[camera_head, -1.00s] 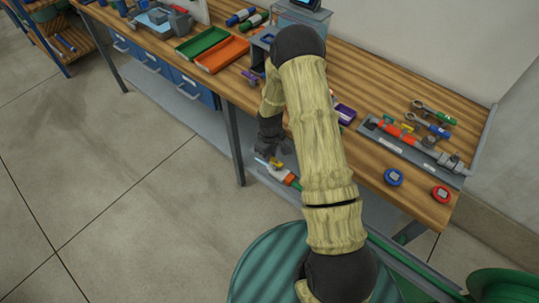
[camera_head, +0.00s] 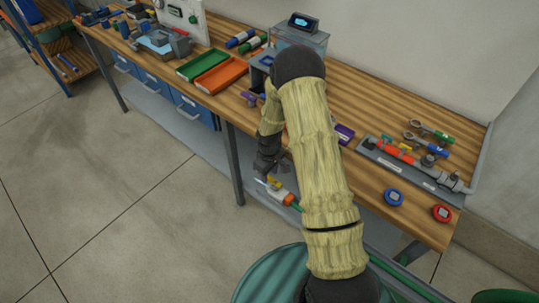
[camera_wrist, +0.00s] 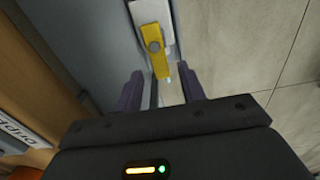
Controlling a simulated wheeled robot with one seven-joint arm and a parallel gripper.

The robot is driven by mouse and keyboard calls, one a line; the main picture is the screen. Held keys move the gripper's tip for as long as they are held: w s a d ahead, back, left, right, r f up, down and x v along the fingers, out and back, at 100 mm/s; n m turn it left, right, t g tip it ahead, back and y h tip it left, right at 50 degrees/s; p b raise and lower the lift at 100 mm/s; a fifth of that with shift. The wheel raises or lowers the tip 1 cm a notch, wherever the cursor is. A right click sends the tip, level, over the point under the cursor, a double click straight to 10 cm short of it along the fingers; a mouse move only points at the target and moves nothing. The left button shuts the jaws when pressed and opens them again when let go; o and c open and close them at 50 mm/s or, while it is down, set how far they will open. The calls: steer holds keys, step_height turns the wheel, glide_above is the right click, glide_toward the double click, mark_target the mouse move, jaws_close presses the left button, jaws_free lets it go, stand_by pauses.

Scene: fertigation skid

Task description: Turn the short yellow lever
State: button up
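In the wrist view a yellow lever (camera_wrist: 154,48) with a round grey pivot is mounted on a pale grey plate (camera_wrist: 148,12). Its lower end reaches toward the space between the fingers of my gripper (camera_wrist: 161,90). The fingers are apart, one on each side below the lever's end, and I see nothing held. In the head view my gripper (camera_head: 272,165) hangs at the bench's front edge, just above a small yellow part (camera_head: 275,184) beside white and orange pieces. My arm hides part of this area.
The wooden bench (camera_head: 350,90) carries a green tray (camera_head: 200,64), an orange tray (camera_head: 222,75), a grey pipe tray (camera_head: 425,185), a blue round piece (camera_head: 393,197) and a red one (camera_head: 441,213). A bench leg (camera_head: 234,165) stands left of my gripper. Floor at left is clear.

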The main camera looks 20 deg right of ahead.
mark_target(269, 179)
step_height(269, 179, up, 16)
steer(key=b, duration=0.1)
steer(key=shift+r, duration=0.25)
stand_by(0.5)
steer(key=s+r+m+t, duration=0.1)
steer(key=s+r+m, duration=0.1)
steer(key=s, duration=0.4)
steer(key=s+r+m, duration=0.2)
steer(key=s+r, duration=0.2)
steer(key=s, duration=0.2)
steer(key=s+r+m+t+p, duration=0.1)
steer(key=s+r+m, duration=0.2)
steer(key=s, duration=0.3)
steer(key=shift+s+a+r+t, duration=0.15)
steer(key=shift+s+r+t, duration=0.15)
steer(key=shift+r, duration=0.15)
steer(key=shift+w, duration=0.1)
stand_by(0.4)
